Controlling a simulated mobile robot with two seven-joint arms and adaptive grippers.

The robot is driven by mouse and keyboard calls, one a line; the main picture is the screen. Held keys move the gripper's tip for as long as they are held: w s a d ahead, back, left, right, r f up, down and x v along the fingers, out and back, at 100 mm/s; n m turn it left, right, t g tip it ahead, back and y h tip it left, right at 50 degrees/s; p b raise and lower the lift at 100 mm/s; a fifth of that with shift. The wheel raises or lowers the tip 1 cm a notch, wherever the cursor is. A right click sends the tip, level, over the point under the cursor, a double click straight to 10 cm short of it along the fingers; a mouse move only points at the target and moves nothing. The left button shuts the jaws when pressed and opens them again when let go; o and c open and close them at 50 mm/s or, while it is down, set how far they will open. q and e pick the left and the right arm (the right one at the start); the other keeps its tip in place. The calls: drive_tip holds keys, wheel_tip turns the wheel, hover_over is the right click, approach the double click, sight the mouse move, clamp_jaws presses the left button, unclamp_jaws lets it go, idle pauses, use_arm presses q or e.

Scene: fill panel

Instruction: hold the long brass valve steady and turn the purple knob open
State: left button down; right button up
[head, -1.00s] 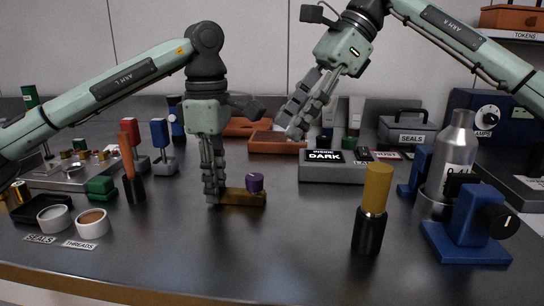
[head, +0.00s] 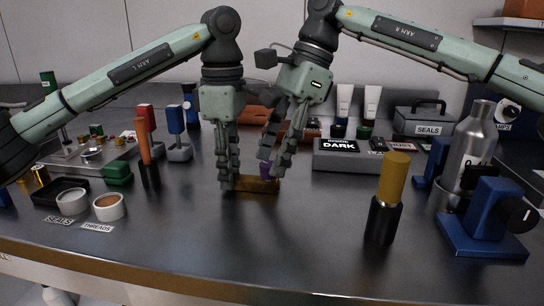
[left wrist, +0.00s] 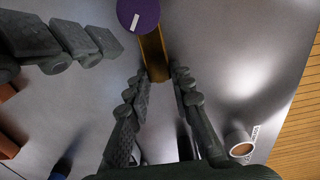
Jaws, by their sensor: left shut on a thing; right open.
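The long brass valve (head: 258,187) lies on the dark bench in the middle of the head view. It also shows in the left wrist view (left wrist: 154,50). My left gripper (head: 228,184) is shut on the valve's left end. The purple knob (head: 265,171) stands on the valve's right part. In the left wrist view, the knob (left wrist: 139,12) shows a white mark on its top. My right gripper (head: 273,170) is open and tilted, with its fingers close to the knob and partly hiding it. Whether they touch the knob is unclear.
A yellow-and-black cylinder (head: 386,205) stands front right, near a blue clamp-like fixture (head: 485,220) and a metal bottle (head: 468,145). A grey box marked DARK (head: 345,158) is behind right. Small cups (head: 109,207) and an orange-handled tool (head: 147,160) stand left. The bench in front of the valve is clear.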

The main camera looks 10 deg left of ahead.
drive_tip(key=shift+s+a+f, duration=0.1)
drive_tip(key=shift+a+f, duration=0.05)
drive_tip(key=shift+f, duration=0.3)
clamp_jaws()
drive_tip(key=shift+n, duration=0.3)
drive_tip(key=n+g+h, duration=0.1)
drive_tip(key=n, duration=0.1)
drive_tip(key=shift+a+n, duration=0.15)
drive_tip(key=shift+n, duration=0.25)
drive_tip(key=shift+n+g+h, duration=0.3)
drive_tip(key=shift+n+h, duration=0.4)
drive_tip(key=shift+n, duration=1.3)
